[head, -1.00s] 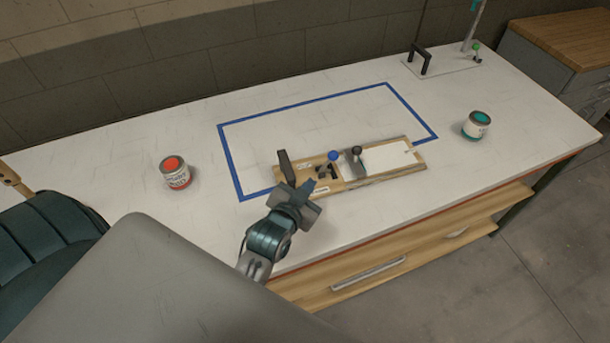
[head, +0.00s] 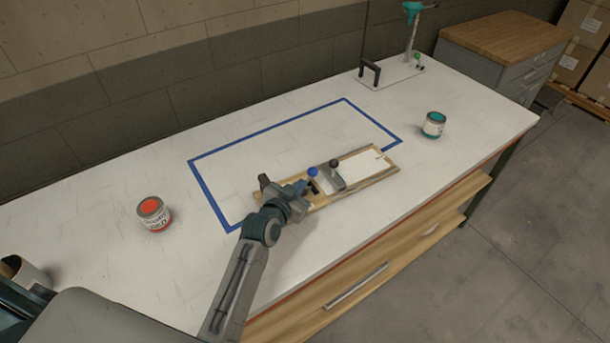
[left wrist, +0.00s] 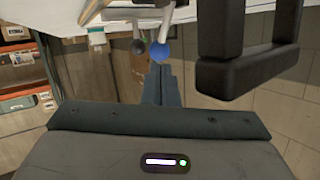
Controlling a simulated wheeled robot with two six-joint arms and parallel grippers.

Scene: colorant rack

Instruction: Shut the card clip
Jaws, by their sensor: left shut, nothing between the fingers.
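The wooden board (head: 348,193) lies on the white bench and carries a white card (head: 368,166) at its right end. A grey metal clip part (head: 329,178) crosses it, with a blue ball knob (head: 313,171) and a dark ball knob (head: 334,163) beside it. I cannot tell how far the clip is open. My left gripper (head: 302,186) is shut and empty, over the board's left part, just short of the blue knob. In the left wrist view its fingers (left wrist: 162,84) point toward the blue knob (left wrist: 165,53); the dark knob (left wrist: 137,46) is left of it.
A black handle (left wrist: 240,60) stands close on the right in the left wrist view. A red paint can (head: 153,214) and a teal one (head: 433,125) stand apart. Blue tape (head: 215,199) outlines a mostly bare area. A black-handled fixture (head: 370,72) stands at the back.

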